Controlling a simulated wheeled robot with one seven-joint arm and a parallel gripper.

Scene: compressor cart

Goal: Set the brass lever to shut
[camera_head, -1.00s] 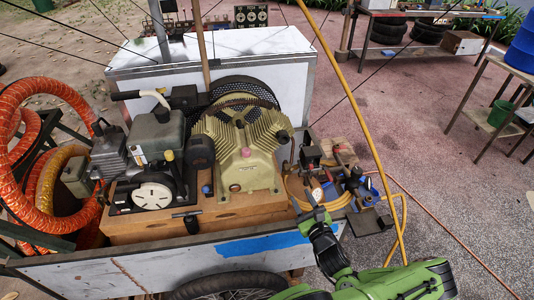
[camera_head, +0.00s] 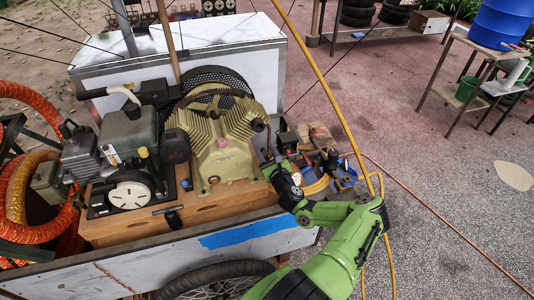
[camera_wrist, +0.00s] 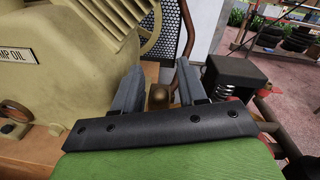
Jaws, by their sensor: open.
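My gripper (camera_wrist: 158,68) is open in the wrist view, with one grey finger on each side of a small rounded brass-coloured piece (camera_wrist: 158,96). This piece looks like the end of the brass lever, but its setting cannot be told. No finger is clearly closed on it. In the head view my gripper (camera_head: 268,165) is at the right side of the cream compressor pump (camera_head: 222,143). There the arm hides the brass piece.
The pump stands close left of my fingers in the wrist view. A black box with a spring (camera_wrist: 235,78) stands to the right. A copper pipe (camera_wrist: 189,30) rises behind. In the head view a yellow hose (camera_head: 335,100) runs past my arm.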

